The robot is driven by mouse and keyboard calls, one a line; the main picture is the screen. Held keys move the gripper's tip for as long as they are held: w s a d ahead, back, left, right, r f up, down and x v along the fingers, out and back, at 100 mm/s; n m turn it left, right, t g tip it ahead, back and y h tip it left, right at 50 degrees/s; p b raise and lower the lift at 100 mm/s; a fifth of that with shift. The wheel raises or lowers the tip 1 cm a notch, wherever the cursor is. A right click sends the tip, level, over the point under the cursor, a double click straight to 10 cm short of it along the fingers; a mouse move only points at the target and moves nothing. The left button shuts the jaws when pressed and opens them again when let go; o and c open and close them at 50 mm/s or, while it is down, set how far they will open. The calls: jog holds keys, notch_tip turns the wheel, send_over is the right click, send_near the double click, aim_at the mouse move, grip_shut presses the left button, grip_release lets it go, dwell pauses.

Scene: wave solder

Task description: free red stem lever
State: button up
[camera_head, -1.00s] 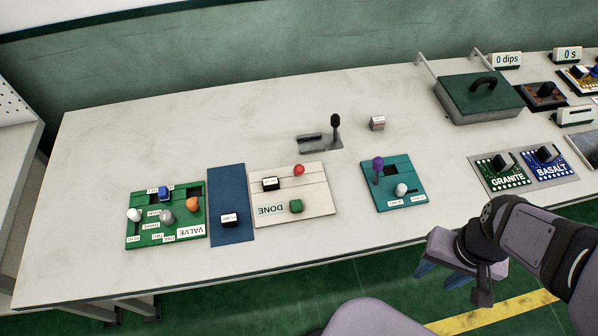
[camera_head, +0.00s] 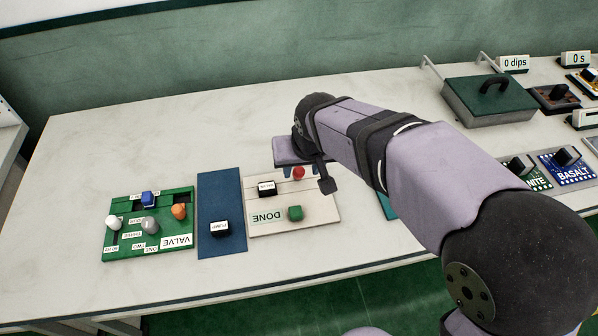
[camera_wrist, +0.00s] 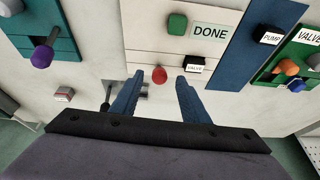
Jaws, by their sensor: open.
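The red-knobbed lever (camera_head: 299,173) stands at the top of the cream DONE panel (camera_head: 327,213). Its red knob (camera_wrist: 159,75) also shows in the wrist view, between the fingertips of my gripper (camera_wrist: 160,79). The two blue fingers are open and apart, one on each side of the knob as seen from the wrist. I cannot tell how far the knob lies below the tips.
A black block labelled VALVE (camera_head: 267,189) and a green knob (camera_head: 295,213) share the panel. A black-handled lever (camera_wrist: 106,92) stands close to my left finger in the wrist view. The blue PUMP strip (camera_head: 220,190) lies beside the panel. The table's left part is clear.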

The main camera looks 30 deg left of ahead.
aim_at(299, 169)
jog(key=shift+w+a+r+m, duration=0.3)
jog(key=shift+r+m, duration=0.1)
jog(key=shift+m, duration=0.8)
jog(key=shift+p+x, duration=0.55)
jog(key=shift+x, duration=3.15)
jog(key=shift+r, duration=0.15)
grip_shut()
